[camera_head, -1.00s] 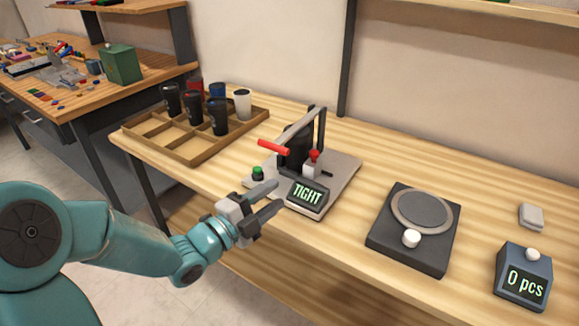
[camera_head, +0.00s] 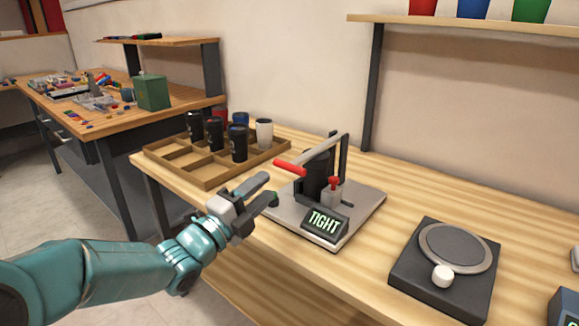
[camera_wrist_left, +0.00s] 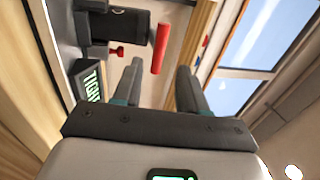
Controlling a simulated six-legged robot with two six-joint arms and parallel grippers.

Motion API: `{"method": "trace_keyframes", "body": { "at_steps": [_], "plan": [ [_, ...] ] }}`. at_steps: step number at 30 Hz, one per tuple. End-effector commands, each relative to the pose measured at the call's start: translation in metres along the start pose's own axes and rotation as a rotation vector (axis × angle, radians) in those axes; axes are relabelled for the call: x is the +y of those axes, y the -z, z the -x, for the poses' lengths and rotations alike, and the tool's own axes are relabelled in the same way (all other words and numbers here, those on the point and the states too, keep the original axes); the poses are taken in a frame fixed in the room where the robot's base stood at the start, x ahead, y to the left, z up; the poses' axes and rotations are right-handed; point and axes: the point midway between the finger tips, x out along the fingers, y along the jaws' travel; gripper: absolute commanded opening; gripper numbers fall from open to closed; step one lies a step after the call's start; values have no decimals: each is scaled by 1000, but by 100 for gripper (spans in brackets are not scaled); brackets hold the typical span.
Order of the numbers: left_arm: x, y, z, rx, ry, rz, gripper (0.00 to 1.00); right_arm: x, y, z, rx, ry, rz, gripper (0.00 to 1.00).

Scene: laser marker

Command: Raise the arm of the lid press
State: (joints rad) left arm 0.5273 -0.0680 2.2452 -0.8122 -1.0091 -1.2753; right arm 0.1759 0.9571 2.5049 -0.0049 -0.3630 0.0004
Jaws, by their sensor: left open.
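The lid press stands on a light grey base plate (camera_head: 362,207) on the wooden table. Its grey arm (camera_head: 322,151) slopes down toward the red handle (camera_head: 290,168) at its left end. A black cup (camera_head: 317,172) stands under the arm, and the display (camera_head: 325,221) reads TIGHT. My left gripper (camera_head: 268,188) is open and empty, just left of and below the red handle. In the left wrist view the red handle (camera_wrist_left: 160,48) shows ahead of the gap between the open fingers (camera_wrist_left: 160,70), apart from them. My right gripper is out of view.
A divided wooden tray (camera_head: 203,178) with several cups stands behind and left of the press. A dark device with a round plate (camera_head: 447,260) and a white knob (camera_head: 443,276) is at right. Bare table lies between it and the press.

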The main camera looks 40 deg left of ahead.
Motion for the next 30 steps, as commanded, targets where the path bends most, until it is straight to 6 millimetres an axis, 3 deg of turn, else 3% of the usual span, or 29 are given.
{"method": "trace_keyframes", "body": {
  "at_steps": [6,12,24,26,28,30],
  "plan": [
    [0,3,-54,4,0,2,42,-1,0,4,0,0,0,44],
    [0,4,-83,2,0,1,42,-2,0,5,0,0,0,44],
    [1,3,-92,0,0,1,42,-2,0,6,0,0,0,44],
    [1,3,-92,0,0,1,26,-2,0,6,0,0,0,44],
    [1,3,-92,0,0,1,3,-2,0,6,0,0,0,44],
    [0,3,-92,0,0,1,0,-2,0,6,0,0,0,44]
  ]
}}
